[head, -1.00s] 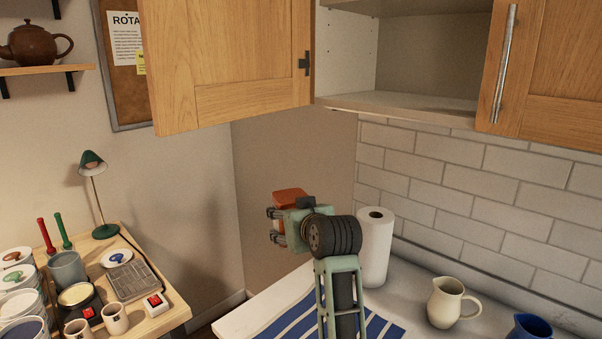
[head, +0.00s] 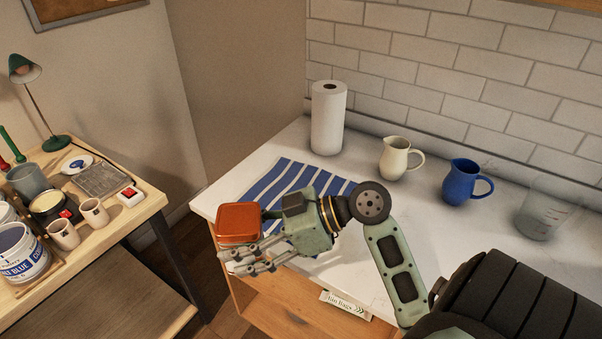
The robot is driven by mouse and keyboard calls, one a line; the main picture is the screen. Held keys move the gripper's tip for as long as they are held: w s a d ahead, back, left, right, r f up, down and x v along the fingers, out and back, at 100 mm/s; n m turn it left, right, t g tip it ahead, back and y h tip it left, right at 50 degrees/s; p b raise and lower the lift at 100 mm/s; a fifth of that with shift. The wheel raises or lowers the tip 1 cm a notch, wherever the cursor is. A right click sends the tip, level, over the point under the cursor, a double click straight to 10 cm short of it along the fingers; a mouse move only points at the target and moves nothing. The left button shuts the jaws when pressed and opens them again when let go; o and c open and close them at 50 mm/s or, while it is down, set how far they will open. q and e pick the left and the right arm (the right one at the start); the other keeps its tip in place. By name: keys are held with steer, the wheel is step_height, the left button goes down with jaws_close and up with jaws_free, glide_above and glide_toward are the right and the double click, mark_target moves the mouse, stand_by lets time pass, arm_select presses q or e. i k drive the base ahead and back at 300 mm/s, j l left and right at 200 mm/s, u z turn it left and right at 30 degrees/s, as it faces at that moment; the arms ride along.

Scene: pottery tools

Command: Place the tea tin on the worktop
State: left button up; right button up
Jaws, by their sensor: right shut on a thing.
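The tea tin (head: 238,221) is a reddish-orange box with rounded corners. My right gripper (head: 245,240) is shut on it and holds it at the left front corner of the worktop. From this view I cannot tell how high the tin is above the surface. The worktop (head: 430,215) is pale and runs along the tiled wall. My left gripper does not show.
A blue striped cloth (head: 285,180) lies on the worktop behind my right gripper. A paper towel roll (head: 328,118), a cream jug (head: 397,158), a blue jug (head: 464,182) and a clear measuring jug (head: 543,212) stand along the back. A cluttered wooden table (head: 150,200) stands at left.

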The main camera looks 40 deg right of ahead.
mark_target(463, 232)
steer(key=i+j+z, duration=0.1)
steer(key=i, duration=0.25)
steer(key=i+j+z, duration=0.1)
steer(key=i, duration=0.25)
steer(key=z, duration=2.35)
